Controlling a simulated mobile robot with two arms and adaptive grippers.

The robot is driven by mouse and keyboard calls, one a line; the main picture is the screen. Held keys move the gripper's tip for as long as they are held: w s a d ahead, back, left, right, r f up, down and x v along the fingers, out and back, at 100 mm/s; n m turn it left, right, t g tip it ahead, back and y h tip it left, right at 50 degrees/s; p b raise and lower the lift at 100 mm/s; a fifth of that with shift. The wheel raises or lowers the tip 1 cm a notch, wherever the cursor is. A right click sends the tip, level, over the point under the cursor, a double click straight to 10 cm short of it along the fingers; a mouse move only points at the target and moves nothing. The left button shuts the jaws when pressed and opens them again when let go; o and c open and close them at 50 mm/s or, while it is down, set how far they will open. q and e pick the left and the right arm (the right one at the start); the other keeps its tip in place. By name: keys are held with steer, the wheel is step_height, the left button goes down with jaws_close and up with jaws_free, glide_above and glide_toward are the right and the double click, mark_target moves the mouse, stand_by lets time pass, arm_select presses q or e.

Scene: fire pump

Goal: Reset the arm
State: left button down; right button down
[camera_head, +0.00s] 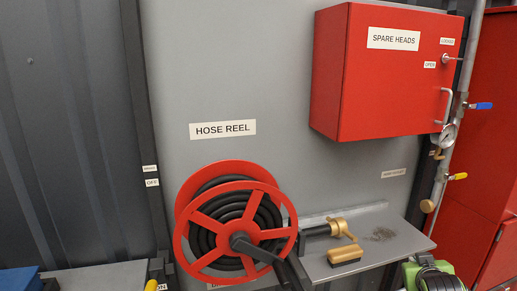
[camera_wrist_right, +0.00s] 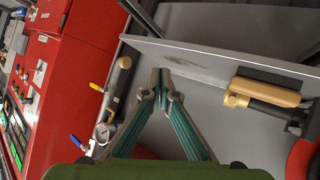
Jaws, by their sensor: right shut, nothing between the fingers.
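My right gripper (camera_wrist_right: 160,76) is shut and empty in the wrist view, its two green-sided fingers meeting at the tips. In the head view only part of what looks like its green and black body (camera_head: 428,275) shows at the bottom right, in front of the shelf's right end. The gripper is apart from the brass nozzle (camera_head: 345,254), which lies on the grey shelf (camera_head: 385,222); the nozzle also shows in the wrist view (camera_wrist_right: 272,90), right of the fingers. My left gripper is not in view.
A red hose reel (camera_head: 182,240) with black hose stands left of the shelf. A red SPARE HEADS cabinet (camera_head: 375,85) hangs above. Right of it runs a pipe (camera_head: 466,70) with a gauge (camera_head: 447,135), a blue valve handle (camera_head: 481,106) and a yellow one (camera_head: 458,177).

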steer(key=s+a+f+n+g+y, duration=0.1)
steer(key=s+a+f+g+y, duration=0.1)
steer(key=s+a+f, duration=0.6)
steer(key=s+a+f+n+g+y, duration=0.1)
steer(key=s+a+f+g, duration=0.1)
steer(key=s+a+f, duration=0.6)
steer(key=s+a+f+n+g+y, duration=0.1)
steer(key=s+a+g, duration=0.15)
steer(key=s, duration=0.75)
steer(key=s+a+f+g+y, duration=0.15)
steer(key=s+a, duration=0.25)
steer(key=s, duration=0.6)
step_height(320, 180, down, 26)
steer(key=s+r, duration=0.1)
steer(key=s+d+f+g, duration=0.1)
steer(key=s+f, duration=0.7)
steer(key=s+d+f, duration=0.2)
steer(key=s+f, duration=0.7)
steer(key=shift+s+d+n+g, duration=0.25)
steer(key=shift+n+g, duration=0.15)
steer(key=shift+h, duration=0.25)
